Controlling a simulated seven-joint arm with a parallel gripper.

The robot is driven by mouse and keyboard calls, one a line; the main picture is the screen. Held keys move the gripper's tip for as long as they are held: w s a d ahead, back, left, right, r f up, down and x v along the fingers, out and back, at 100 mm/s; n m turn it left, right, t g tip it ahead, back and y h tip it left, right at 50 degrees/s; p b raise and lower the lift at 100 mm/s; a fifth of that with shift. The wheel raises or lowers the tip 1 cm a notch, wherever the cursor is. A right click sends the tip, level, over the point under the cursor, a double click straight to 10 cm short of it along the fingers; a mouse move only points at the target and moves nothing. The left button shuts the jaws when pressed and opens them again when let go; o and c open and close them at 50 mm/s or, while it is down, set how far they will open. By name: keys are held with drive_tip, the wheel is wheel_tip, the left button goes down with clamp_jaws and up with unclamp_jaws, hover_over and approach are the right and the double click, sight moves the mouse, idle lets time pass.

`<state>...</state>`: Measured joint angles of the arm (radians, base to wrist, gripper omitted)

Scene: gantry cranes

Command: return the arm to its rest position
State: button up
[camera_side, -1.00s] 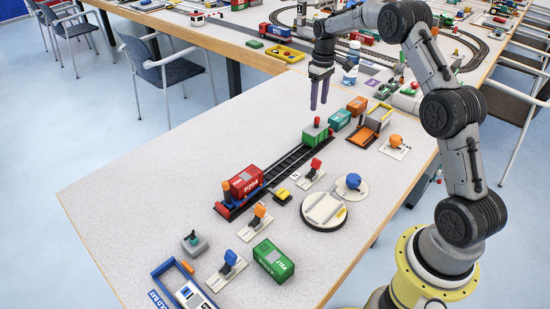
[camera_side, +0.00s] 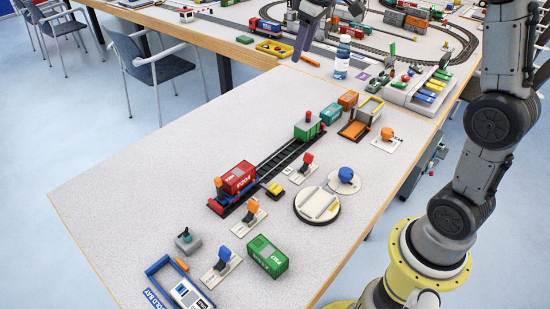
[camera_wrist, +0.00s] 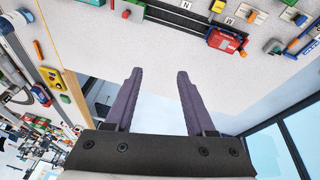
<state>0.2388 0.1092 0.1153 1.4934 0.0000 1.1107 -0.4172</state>
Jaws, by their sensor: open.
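My gripper (camera_wrist: 160,85) is open and empty in the wrist view, its two purple fingers apart with bare table and floor beyond them. In the side view only part of my gripper (camera_side: 312,22) shows at the top edge, high above the back table, with its upper part cut off. My arm stands at the right and reaches up out of the picture. Nothing touches the fingers.
On the near table, a red container (camera_side: 238,178) stands on a dark track (camera_side: 275,165), with a green wagon (camera_side: 307,127) at its far end. The table's left part is clear.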

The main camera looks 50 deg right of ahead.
drive_tip(key=s+a+r+t, duration=0.2)
drive_tip(key=s+a+r, duration=0.3)
drive_tip(key=s, duration=0.5)
drive_tip(key=s+a+f+m, duration=0.1)
drive_tip(key=s+a+f, duration=0.1)
drive_tip(key=s+f, duration=0.3)
drive_tip(key=s+a+f+m, duration=0.1)
drive_tip(key=s+a+f, duration=0.2)
drive_tip(key=s, duration=0.9)
wheel_tip(320, 180, down, 3)
drive_tip(key=shift+a+f+y, duration=0.1)
drive_tip(key=shift+a+y, duration=0.2)
drive_tip(key=shift+y, duration=0.1)
